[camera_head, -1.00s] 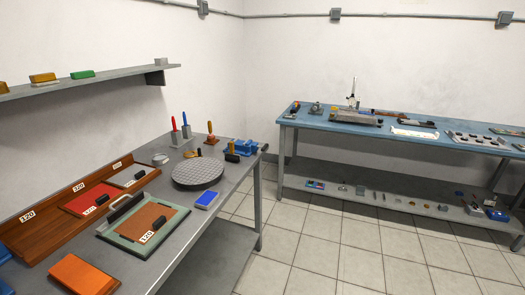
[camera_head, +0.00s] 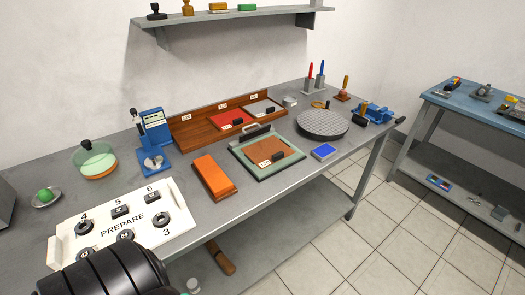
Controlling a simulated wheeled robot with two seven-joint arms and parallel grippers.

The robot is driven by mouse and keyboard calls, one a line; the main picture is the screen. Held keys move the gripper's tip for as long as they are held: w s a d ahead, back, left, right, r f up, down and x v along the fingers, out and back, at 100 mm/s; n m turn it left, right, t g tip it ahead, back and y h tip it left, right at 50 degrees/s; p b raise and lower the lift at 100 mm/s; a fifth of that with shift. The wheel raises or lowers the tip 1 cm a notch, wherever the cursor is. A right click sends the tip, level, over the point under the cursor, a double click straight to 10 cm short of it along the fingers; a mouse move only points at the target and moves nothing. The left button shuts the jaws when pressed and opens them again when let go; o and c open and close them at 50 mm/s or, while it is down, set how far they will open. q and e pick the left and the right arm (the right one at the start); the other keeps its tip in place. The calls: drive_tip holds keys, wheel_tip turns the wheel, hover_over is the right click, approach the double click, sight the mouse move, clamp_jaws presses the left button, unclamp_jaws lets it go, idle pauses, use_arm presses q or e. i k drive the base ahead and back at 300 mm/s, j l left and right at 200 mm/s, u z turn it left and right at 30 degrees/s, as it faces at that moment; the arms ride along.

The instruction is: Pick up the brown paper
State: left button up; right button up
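A brown paper (camera_head: 262,148) lies flat on a green framed board (camera_head: 239,158) on the grey workbench. A label reading 120 and a small black block (camera_head: 278,156) sit on its front part. A grey bar with a handle (camera_head: 255,130) runs along the board's back left edge. A black ribbed part, likely my own arm, shows at the bottom left, well apart from the paper. No fingers of either gripper show.
An orange block (camera_head: 214,177) lies left of the board, and a blue pad (camera_head: 323,152) right of it. Behind stands a wooden rack (camera_head: 190,137) with red and grey sheets. A round grey plate (camera_head: 323,122) and a white PREPARE panel (camera_head: 90,225) flank the area.

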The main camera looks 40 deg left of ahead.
sight(269, 151)
drive_tip(key=i+l+u, duration=0.2)
drive_tip(key=u, duration=0.25)
drive_tip(key=i+l+u, duration=0.15)
drive_tip(key=l+u, duration=0.3)
drive_tip(key=i+l+u, duration=0.1)
drive_tip(key=l+u, duration=0.2)
drive_tip(key=u, duration=0.2)
